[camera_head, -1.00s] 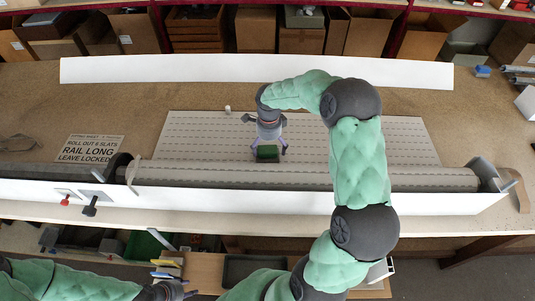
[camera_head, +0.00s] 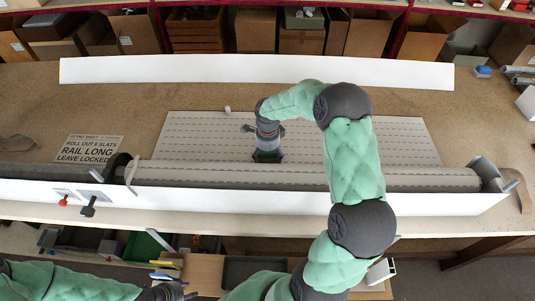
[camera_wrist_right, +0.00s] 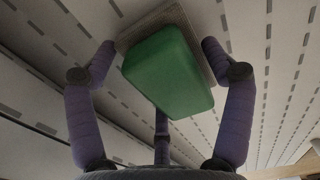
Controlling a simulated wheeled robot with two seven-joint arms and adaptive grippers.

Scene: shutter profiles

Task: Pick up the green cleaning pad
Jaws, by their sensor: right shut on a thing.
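The green cleaning pad (camera_wrist_right: 168,68) is a green block with a grey backing against the slatted grey sheet (camera_wrist_right: 50,55). My right gripper (camera_wrist_right: 160,48) is shut on it, its fingers on either side of the block in the right wrist view. In the head view my right gripper (camera_head: 267,157) is low over the near part of the slatted sheet (camera_head: 380,140), just behind the rolled slats, and only a sliver of green shows. My left gripper (camera_head: 178,291) is at the bottom edge, partly cut off; its fingers are too unclear to judge.
The rolled slats (camera_head: 310,175) run along the front between a dark end disc and a grey bracket (camera_head: 489,173). A white rail (camera_head: 260,69) lies at the back. A printed sign (camera_head: 90,149) lies at left. A small pale piece (camera_head: 227,109) sits behind the gripper.

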